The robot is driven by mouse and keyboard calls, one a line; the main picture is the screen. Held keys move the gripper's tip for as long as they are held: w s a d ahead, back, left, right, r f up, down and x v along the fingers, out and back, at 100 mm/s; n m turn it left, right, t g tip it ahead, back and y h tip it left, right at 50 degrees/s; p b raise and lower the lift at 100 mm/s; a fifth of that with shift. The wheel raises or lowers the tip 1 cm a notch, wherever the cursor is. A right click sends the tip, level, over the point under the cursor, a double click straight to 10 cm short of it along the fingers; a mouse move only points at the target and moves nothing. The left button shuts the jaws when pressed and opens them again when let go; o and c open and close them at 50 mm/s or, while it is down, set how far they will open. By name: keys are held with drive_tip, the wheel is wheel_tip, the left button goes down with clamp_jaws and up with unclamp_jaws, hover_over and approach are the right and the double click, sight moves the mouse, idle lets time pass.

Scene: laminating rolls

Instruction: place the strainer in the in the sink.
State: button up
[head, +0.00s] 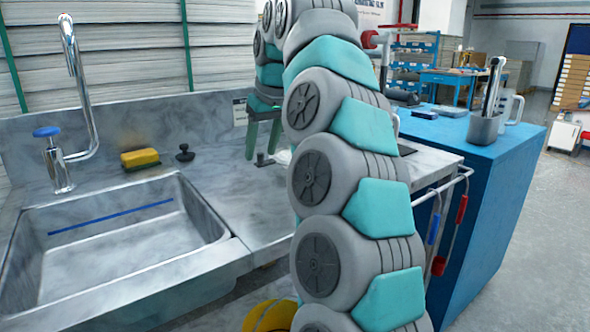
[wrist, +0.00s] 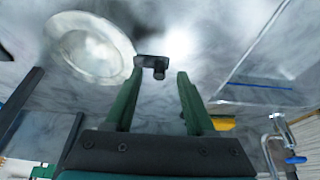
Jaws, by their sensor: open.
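The strainer appears to be the round, pale, shallow bowl (wrist: 88,48) in the wrist view, with a small black piece (wrist: 152,64) at its rim that looks like its handle. In the head view, only a pale edge (head: 283,157) and the black piece (head: 262,160) show beside my arm. My gripper (wrist: 156,73) is open, its two green fingers pointing down on either side of the black piece, not closed on it. It also shows in the head view (head: 262,153). The empty grey sink (head: 215,243) is to the left in the head view and to the right in the wrist view (wrist: 222,100).
A yellow sponge (head: 140,159) and a black stopper-like knob (head: 185,153) lie behind the sink. A chrome faucet (head: 88,105) with a blue knob stands at the back left. The counter (head: 240,205) between sink and gripper is clear. A blue cabinet (head: 490,165) stands right.

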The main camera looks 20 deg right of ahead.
drive_tip(key=shift+w+f, duration=0.15)
drive_tip(key=shift+f, duration=0.1)
clamp_jaws()
idle(1.3)
